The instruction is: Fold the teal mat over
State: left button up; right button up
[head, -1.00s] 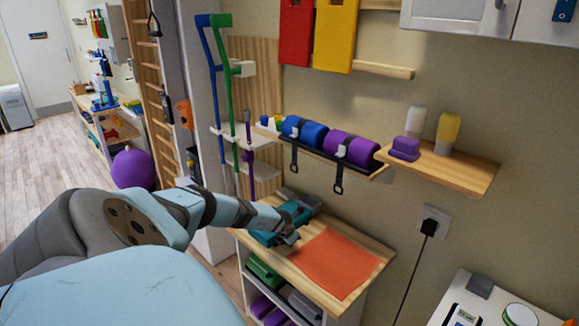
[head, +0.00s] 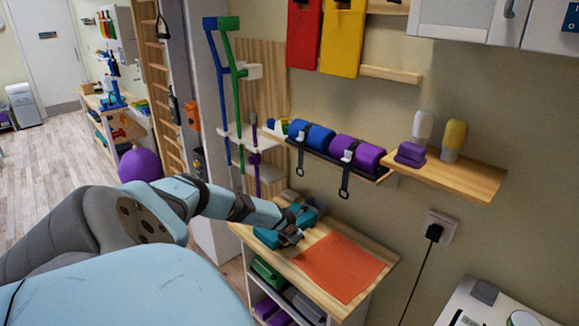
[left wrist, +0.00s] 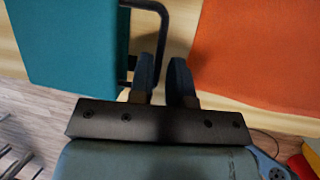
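The teal mat (head: 268,238) lies on the wooden top of the low shelf unit, left of an orange sheet. In the left wrist view the teal mat (left wrist: 75,45) shows as a flat panel at upper left, with a black bar handle (left wrist: 154,8) at its right edge. My left gripper (head: 292,236) is at the mat's handle side. In the left wrist view the two fingers (left wrist: 163,68) straddle the handle bar with a narrow gap. I cannot tell whether they press on it. The arm and gripper hide part of the mat in the head view. My right gripper is not in view.
The orange sheet (head: 340,266) lies flat on the wooden top (head: 385,256), right of the gripper. A wall shelf with blue and purple rolls (head: 357,152) hangs above. Another wall shelf (head: 475,180) is at right. Crutches (head: 235,110) stand behind at left.

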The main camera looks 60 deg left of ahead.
pick_arm(q)
jog(key=v, duration=0.9)
jog(key=shift+r, duration=0.25)
jog(key=shift+s+d+f, duration=0.1)
jog(key=shift+s+d, duration=0.05)
jog(key=shift+d, duration=0.05)
